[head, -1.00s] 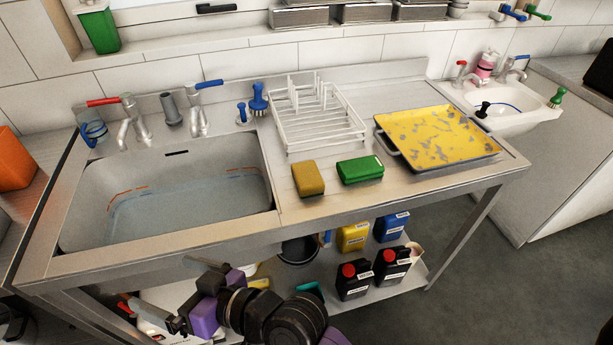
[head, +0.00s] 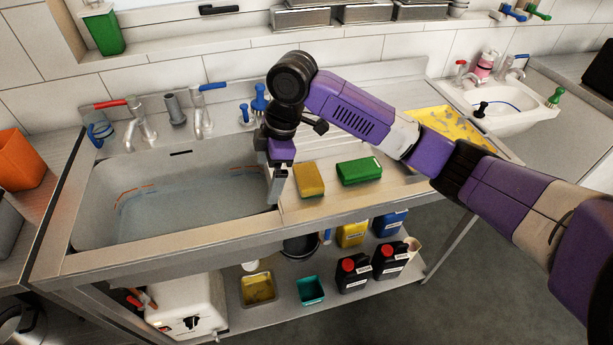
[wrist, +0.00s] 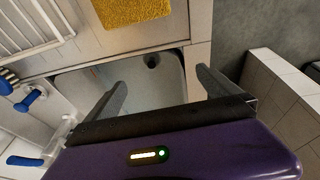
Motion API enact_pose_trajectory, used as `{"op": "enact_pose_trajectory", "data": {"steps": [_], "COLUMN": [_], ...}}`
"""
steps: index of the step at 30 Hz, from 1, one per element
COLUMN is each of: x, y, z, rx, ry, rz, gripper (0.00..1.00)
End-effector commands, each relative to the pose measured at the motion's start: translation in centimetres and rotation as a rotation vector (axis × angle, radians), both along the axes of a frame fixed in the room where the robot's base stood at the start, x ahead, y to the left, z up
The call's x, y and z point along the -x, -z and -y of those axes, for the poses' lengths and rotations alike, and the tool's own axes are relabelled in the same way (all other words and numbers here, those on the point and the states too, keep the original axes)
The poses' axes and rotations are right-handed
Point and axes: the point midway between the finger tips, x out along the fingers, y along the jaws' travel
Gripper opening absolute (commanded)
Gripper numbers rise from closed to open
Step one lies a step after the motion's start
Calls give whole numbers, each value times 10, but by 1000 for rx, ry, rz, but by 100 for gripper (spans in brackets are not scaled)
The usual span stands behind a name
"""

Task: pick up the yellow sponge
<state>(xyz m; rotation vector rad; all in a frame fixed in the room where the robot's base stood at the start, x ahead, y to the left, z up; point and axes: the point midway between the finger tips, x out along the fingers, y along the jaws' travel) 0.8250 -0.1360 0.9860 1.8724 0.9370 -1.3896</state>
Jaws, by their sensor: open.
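The yellow sponge (head: 308,180) lies flat on the steel drainboard, just right of the sink, with the green sponge (head: 359,171) to its right. In the wrist view the yellow sponge (wrist: 132,10) shows at the top edge, partly cut off and beyond the fingertips. My gripper (head: 275,192) points down near the sink's right rim, a little left of the yellow sponge and apart from it. In the wrist view my gripper (wrist: 160,82) has its two fingers spread wide with nothing between them.
The sink basin (head: 110,215) with water is on the left. The white dish rack is mostly hidden behind my arm. A yellow tray (head: 455,128) lies at the right. Taps (head: 200,120) stand behind the sink. Bottles (head: 353,272) stand on the lower shelf.

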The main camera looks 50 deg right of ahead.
Motion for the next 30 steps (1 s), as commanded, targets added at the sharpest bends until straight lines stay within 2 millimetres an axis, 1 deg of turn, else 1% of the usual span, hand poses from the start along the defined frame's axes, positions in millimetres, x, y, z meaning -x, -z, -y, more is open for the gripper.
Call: {"op": "enact_pose_trajectory", "data": {"steps": [1,3,6,8,11,20,27,30], "x": [11,25,40,46,50,49,47,47], "y": [-7,-12,-18,-19,-15,14,48,55], "z": [29,56,82,90,96,97,98,98], "rx": [56,107,154,170,179,179,178,179], "ry": [4,5,8,9,11,11,11,11], "rz": [-47,-107,-165,-187,-202,-202,-201,-201], "gripper": [100,100,100,100,100,100,100,100]}}
